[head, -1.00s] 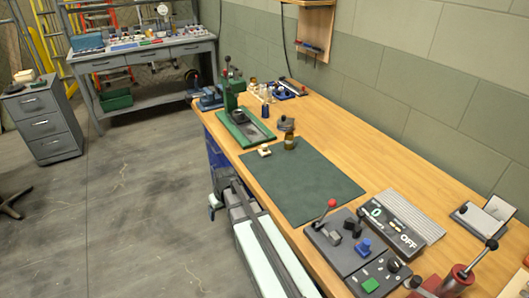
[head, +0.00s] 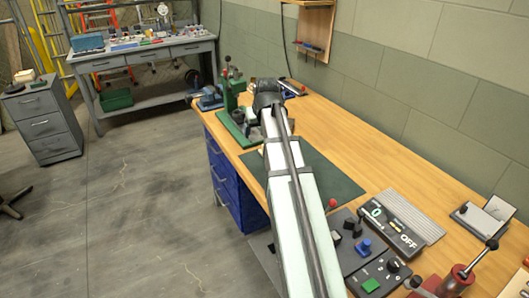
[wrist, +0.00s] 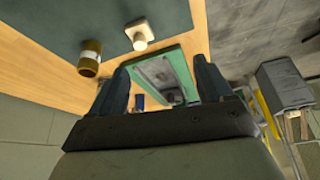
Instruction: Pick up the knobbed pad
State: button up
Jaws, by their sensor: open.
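The knobbed pad (wrist: 140,33) is a small cream-white block with a round knob. It shows in the wrist view at the upper middle, on the wood beside the edge of the dark green mat (wrist: 90,22). In the head view my arm covers most or all of its place. My gripper (wrist: 160,65) is open, with its two dark fingers apart and nothing between them. In the wrist view the pad lies beyond the fingertips, clear of both. In the head view my wrist (head: 268,92) hangs over the bench near the green press.
A green press (head: 230,95) stands on the bench; its base (wrist: 180,62) shows between the fingers. A brown jar (wrist: 90,58) stands near the pad. A control panel (head: 365,250) lies nearer on the wooden bench (head: 350,140), which is clear toward the wall.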

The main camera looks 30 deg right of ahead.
jog(key=shift+m+g, duration=0.3)
jog(key=shift+m, duration=0.2)
jog(key=d+f, duration=0.1)
jog(key=f, duration=0.1)
jog(key=d+f, duration=0.1)
jog(key=f, duration=0.1)
jog(key=w+d+f, duration=0.1)
jog(key=f, duration=0.1)
jog(key=shift+d+f, duration=0.35)
jog(key=shift+d, duration=0.05)
jog(key=shift+w+x, duration=0.2)
jog(key=shift+x, duration=0.8)
jog(key=shift+w+x, duration=0.25)
jog(key=shift+x, duration=0.75)
jog(key=shift+w+f, duration=0.25)
jog(key=shift+f, duration=0.25)
jog(key=shift+c, duration=0.2)
jog(key=c, duration=1.2)
jog(key=shift+r, duration=5.05)
jog(key=shift+c, duration=0.5)
